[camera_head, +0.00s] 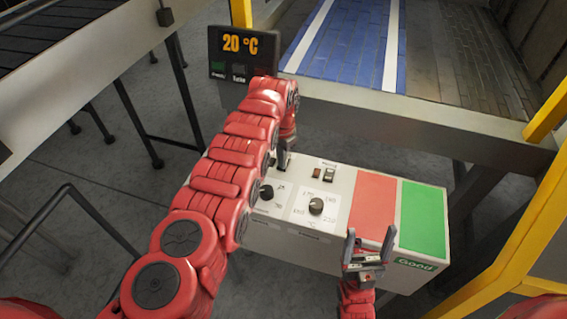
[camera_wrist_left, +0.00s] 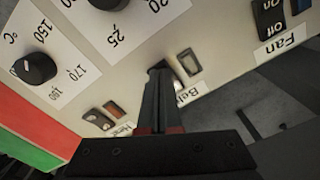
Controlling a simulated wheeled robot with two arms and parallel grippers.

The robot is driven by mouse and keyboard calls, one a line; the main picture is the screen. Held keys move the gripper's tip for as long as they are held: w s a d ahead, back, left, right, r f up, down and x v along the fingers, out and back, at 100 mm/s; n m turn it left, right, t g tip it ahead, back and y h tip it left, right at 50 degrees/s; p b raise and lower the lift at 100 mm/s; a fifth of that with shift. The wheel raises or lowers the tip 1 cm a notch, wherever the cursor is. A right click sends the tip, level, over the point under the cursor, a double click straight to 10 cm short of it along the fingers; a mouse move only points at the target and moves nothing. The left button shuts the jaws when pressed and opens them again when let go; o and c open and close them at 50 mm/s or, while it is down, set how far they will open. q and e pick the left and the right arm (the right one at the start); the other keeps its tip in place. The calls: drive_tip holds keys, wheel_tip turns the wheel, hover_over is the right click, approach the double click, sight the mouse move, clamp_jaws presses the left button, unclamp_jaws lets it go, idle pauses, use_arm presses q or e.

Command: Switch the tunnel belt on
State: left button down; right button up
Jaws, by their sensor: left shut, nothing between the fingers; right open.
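The white control box (camera_head: 335,185) stands below the tunnel and carries the switches and dials. In the left wrist view my left gripper (camera_wrist_left: 160,72) is shut and empty, its fingertips at the switch position labelled Belt (camera_wrist_left: 186,93). The fingers hide most of that switch, so I cannot tell its position or whether they touch it. A pale, unlit-looking lamp (camera_wrist_left: 189,62) sits beside it. In the head view my left gripper (camera_head: 283,160) points down at the box's back edge. My right gripper (camera_head: 366,240) is open and empty over the box's front edge. The tunnel belt (camera_head: 345,40) is blue with white stripes.
A Fan switch (camera_wrist_left: 269,18) and another rocker switch (camera_wrist_left: 98,119) with a reddish lamp flank the Belt switch. Dials (camera_head: 316,206) sit nearer the front. A red pad (camera_head: 372,203) and green pad (camera_head: 423,220) lie right. A display (camera_head: 242,52) reads 20 °C.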

use_arm(q)
wheel_tip(320, 180, up, 5)
drive_tip(key=p, duration=0.4)
drive_tip(key=shift+p, duration=0.4)
drive_tip(key=shift+r+p, duration=0.65)
drive_tip(key=shift+r, duration=0.35)
drive_tip(key=shift+f, duration=0.1)
